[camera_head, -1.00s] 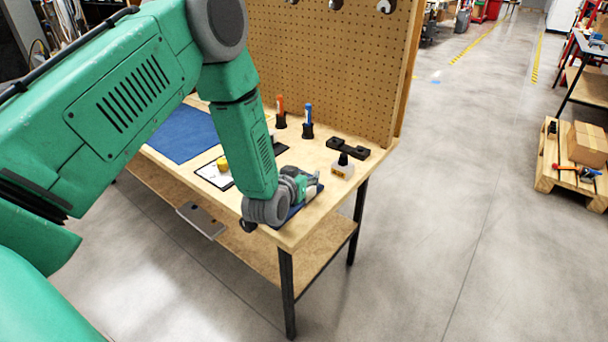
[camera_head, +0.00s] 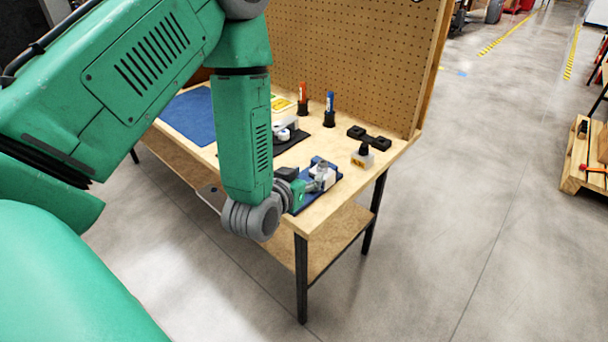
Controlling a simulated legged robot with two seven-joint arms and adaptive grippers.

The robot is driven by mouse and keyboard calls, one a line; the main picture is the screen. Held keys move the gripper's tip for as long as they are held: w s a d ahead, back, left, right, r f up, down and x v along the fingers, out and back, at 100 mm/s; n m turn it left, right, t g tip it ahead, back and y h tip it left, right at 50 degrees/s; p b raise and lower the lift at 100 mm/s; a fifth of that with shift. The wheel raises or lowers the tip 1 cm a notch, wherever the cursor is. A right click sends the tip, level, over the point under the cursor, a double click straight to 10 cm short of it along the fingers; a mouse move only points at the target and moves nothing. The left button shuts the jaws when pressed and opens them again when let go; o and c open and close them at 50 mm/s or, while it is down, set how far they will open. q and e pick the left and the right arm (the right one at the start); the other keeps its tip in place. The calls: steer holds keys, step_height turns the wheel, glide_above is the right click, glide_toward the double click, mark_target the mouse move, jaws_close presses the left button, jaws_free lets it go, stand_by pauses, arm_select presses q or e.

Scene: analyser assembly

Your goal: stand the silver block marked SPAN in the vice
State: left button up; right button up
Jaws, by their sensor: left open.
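My left gripper (camera_head: 326,174) is open, low over a small blue tray (camera_head: 298,209) at the bench's front right corner. A pale, whitish shape shows at its fingers; I cannot tell whether it is the silver block marked SPAN or part of the gripper. No SPAN marking is legible. A small pale grey block with a black knob and a yellowish label (camera_head: 362,158) stands to the right of the gripper, apart from it. A white and grey device (camera_head: 288,127) sits on a black mat behind my forearm; I cannot tell if it is the vice. My right gripper is out of view.
An orange-handled tool (camera_head: 303,92) and a blue-handled tool (camera_head: 330,104) stand in black holders before the pegboard (camera_head: 350,50). A black bar-shaped part (camera_head: 369,138) lies near the back right. A blue mat (camera_head: 190,115) covers the left. The right front bench edge is close.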

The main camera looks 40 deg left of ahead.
arm_select(q)
steer(key=s+d+f+g, duration=0.1)
steer(key=s+f, duration=0.1)
steer(key=f, duration=0.1)
steer(key=s+d+f+m+g+h, duration=0.1)
steer(key=s+f+g, duration=0.1)
steer(key=s+f, duration=0.1)
steer(key=s+d+f+g+h, duration=0.1)
steer(key=s+f, duration=0.2)
steer(key=f, duration=0.1)
steer(key=shift+s+d+m+g, duration=0.2)
steer(key=shift+m+g, duration=0.1)
steer(key=shift+g, duration=0.1)
steer(key=s+d+f+m+g, duration=0.1)
steer(key=s+f+g, duration=0.3)
steer(key=s, duration=0.6)
steer(key=s+d+f+g, duration=0.2)
steer(key=s+f+g, duration=0.2)
steer(key=s, duration=0.6)
steer(key=shift+s+d+f+m+g+h, duration=0.2)
steer(key=shift+f+m+g+h, duration=0.2)
steer(key=shift+f, duration=0.1)
steer(key=shift+a, duration=0.1)
